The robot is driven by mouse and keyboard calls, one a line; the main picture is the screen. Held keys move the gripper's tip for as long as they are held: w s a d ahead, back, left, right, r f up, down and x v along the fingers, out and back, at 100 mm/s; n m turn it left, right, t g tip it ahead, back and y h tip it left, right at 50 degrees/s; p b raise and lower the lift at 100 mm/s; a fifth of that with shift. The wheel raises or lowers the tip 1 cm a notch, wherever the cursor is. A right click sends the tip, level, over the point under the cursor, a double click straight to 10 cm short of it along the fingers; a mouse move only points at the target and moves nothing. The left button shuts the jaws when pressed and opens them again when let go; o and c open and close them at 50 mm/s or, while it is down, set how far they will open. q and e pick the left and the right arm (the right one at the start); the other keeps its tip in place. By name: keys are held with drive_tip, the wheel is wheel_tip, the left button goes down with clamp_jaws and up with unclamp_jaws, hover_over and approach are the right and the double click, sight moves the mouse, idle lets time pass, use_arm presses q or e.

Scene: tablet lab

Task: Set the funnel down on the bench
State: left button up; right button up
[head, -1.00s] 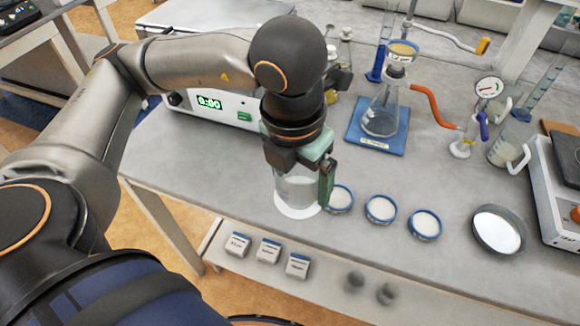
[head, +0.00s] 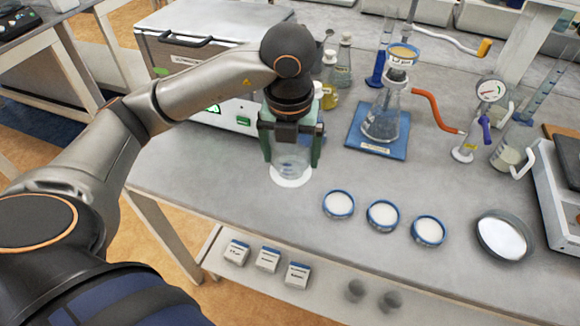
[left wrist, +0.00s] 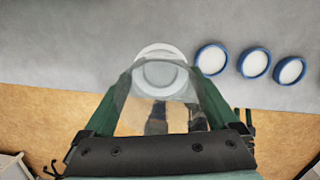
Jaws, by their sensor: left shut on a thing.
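The funnel (head: 291,161) is a clear glass cylinder with a white rim at its lower end. My left gripper (head: 291,150) is shut on it, with one green finger on each side, near the front left of the bench (head: 240,170). In the left wrist view the clear funnel (left wrist: 150,110) fills the space between the fingers, and its white rim shows at the far end. The funnel looks upright. I cannot tell whether its rim touches the bench top. My right gripper is not in view.
Three blue-rimmed dishes (head: 383,215) lie to the right of the funnel. A flask (head: 381,116) stands on a blue mat (head: 372,147) behind them, with an orange hose (head: 435,110). A white instrument box (head: 205,55) and bottles stand behind my gripper. Bare bench lies around the funnel.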

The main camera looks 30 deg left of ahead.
use_arm(q)
drive_tip(key=f, duration=0.1)
drive_tip(key=w+a+f, duration=0.1)
drive_tip(key=w+f, duration=0.1)
drive_tip(key=shift+w+a+f, duration=0.15)
drive_tip(key=shift+a+f, duration=0.1)
drive_tip(key=shift+a, duration=0.15)
wheel_tip(320, 180, down, 3)
drive_tip(key=shift+w+a+f+p, duration=0.15)
drive_tip(key=shift+p, duration=0.15)
drive_tip(key=shift+f, duration=0.15)
drive_tip(key=shift+f, duration=0.25)
drive_tip(key=o, duration=1)
drive_tip(key=shift+r, duration=0.1)
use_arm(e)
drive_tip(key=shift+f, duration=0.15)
